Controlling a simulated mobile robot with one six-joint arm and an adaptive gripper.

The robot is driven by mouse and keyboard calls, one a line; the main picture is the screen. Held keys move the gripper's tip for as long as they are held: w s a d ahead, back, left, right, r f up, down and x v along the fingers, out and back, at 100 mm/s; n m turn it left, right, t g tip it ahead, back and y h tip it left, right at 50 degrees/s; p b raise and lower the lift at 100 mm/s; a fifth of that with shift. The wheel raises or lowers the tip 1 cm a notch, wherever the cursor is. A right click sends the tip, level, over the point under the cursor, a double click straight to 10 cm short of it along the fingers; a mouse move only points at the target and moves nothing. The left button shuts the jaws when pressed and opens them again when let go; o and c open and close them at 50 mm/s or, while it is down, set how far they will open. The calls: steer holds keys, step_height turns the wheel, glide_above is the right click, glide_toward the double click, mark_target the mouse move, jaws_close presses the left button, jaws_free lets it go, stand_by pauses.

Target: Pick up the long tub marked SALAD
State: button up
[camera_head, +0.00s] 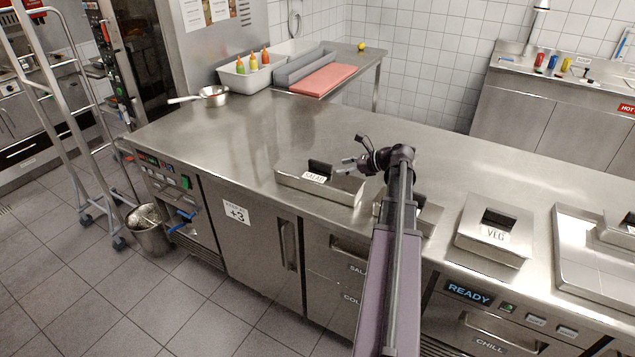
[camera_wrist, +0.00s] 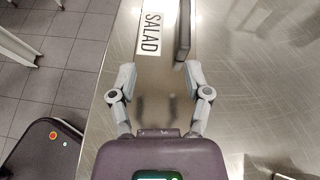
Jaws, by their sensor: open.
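The long steel tub marked SALAD (camera_head: 290,180) sits near the front edge of the counter, with a white label and an upright black handle (camera_head: 320,167). My gripper (camera_head: 348,166) is just to the right of the handle, over the tub's right end. In the wrist view the SALAD label (camera_wrist: 151,35) and black handle (camera_wrist: 183,32) are ahead of the fingertips. My gripper (camera_wrist: 160,78) is open there, fingers apart with nothing held. I cannot tell its exact height above the tub.
Another steel tub (camera_head: 430,214) stands to the right, partly hidden by my arm. A tub marked VEG (camera_head: 495,232) and a steel tray (camera_head: 575,262) are further right. A red board (camera_head: 322,80) and a bottle bin (camera_head: 250,78) are at the back. The counter behind the SALAD tub is clear.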

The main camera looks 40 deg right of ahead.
mark_target(328, 164)
steer(key=shift+m+t, duration=0.5)
steer(key=shift+m, duration=0.4)
steer(key=d, duration=0.1)
steer(key=s+d, duration=0.1)
steer(key=d+r, duration=0.1)
steer(key=shift+s+d, duration=0.25)
steer(key=shift+d, duration=0.15)
steer(key=b+x, duration=0.3)
steer(key=x, duration=0.4)
steer(key=shift+w+a+f, duration=0.1)
steer(key=shift+w+f, duration=0.2)
steer(key=shift+w+a, duration=0.2)
steer(key=shift+w, duration=0.2)
steer(key=shift+f, duration=0.1)
steer(key=shift+b+x, duration=1.15)
steer(key=shift+x, duration=1.4)
